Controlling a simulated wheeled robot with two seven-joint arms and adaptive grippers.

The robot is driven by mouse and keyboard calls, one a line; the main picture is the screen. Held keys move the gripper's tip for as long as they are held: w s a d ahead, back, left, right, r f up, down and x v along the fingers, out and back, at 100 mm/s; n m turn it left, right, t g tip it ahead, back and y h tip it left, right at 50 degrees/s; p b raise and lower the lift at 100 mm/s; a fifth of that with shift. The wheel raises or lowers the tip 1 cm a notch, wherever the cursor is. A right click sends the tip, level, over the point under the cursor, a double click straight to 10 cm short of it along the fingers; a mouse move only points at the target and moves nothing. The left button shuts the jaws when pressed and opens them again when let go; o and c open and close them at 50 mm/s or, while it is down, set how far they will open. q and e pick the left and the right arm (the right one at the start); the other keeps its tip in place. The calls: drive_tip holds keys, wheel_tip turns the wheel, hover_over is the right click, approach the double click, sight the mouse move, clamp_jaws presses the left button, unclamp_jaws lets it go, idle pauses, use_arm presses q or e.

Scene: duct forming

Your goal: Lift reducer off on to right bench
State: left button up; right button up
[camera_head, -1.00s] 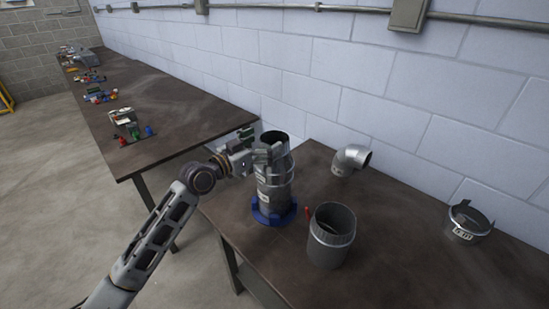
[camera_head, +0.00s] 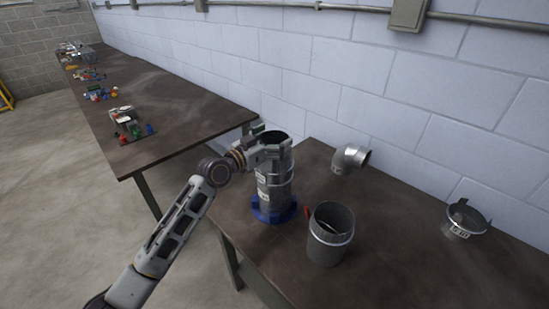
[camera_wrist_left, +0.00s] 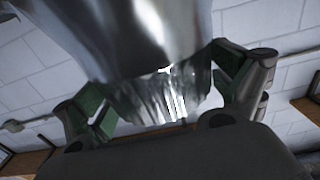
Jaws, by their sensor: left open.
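A grey metal duct stack (camera_head: 278,182) stands upright in a blue ring base (camera_head: 272,214) near the left edge of the right bench (camera_head: 405,235). Its upper piece (camera_head: 281,140), which looks like the reducer, has a dark open top. My left gripper (camera_head: 270,148) is at this upper piece and hides part of it. In the left wrist view, the open fingers (camera_wrist_left: 172,95) stand on either side of a shiny metal piece (camera_wrist_left: 160,50) with a crimped end. I cannot tell whether they touch it. My right gripper is not in view.
A wide open duct (camera_head: 329,250) stands on the bench just right of the stack, with a red item (camera_head: 307,211) beside it. An elbow (camera_head: 350,158) lies near the wall and a collar (camera_head: 465,219) lies far right. Bench top between them is clear. The left bench (camera_head: 180,115) holds small coloured parts.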

use_arm(q)
drive_tip(key=shift+c, duration=0.5)
drive_tip(key=c, duration=1.5)
drive_tip(key=shift+r, duration=0.15)
wheel_tip(320, 180, up, 10)
drive_tip(key=shift+b, duration=0.45)
